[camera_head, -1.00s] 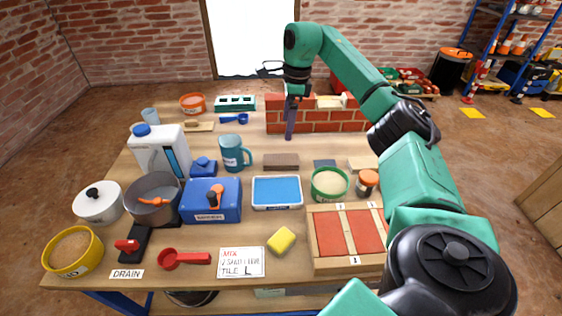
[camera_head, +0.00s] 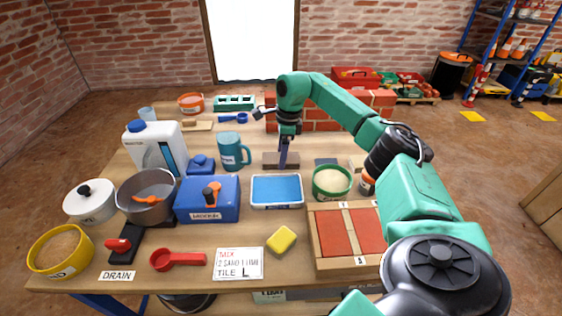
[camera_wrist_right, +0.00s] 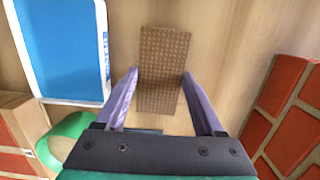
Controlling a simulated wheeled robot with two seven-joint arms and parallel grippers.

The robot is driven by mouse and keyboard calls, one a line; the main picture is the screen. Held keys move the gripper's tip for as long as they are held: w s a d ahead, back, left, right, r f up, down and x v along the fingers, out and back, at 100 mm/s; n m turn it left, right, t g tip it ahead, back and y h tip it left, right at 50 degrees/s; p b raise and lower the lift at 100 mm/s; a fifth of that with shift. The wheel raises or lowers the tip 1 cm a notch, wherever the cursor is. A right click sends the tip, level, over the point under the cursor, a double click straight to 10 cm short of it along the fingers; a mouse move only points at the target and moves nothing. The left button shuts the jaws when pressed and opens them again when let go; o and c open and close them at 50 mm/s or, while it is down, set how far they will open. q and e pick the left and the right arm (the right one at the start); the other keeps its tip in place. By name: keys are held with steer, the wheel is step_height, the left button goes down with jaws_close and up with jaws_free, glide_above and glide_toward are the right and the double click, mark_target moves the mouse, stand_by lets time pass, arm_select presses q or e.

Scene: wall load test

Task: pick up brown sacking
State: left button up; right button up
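The brown sacking is a small, dark brown, woven-looking rectangular piece (camera_head: 270,160) lying on the wooden table, behind the blue tray in the head view. It also shows in the right wrist view (camera_wrist_right: 163,45), between the fingers. My right gripper (camera_head: 283,163) is above it, fingers pointing down. In the wrist view the purple fingers of the right gripper (camera_wrist_right: 159,74) are apart, one on each side of the sacking. I cannot tell whether they touch it. In the head view, the fingers hide part of the sacking. My left gripper is not in view.
A white-rimmed blue tray (camera_head: 277,203) lies in front of the sacking, and a green tub (camera_head: 331,194) is to the right. A teal mug (camera_head: 229,163) stands to the left. A low brick wall (camera_head: 319,125) stands behind. Bare wood surrounds the sacking.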

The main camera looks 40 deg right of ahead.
steer(key=c, duration=0.5)
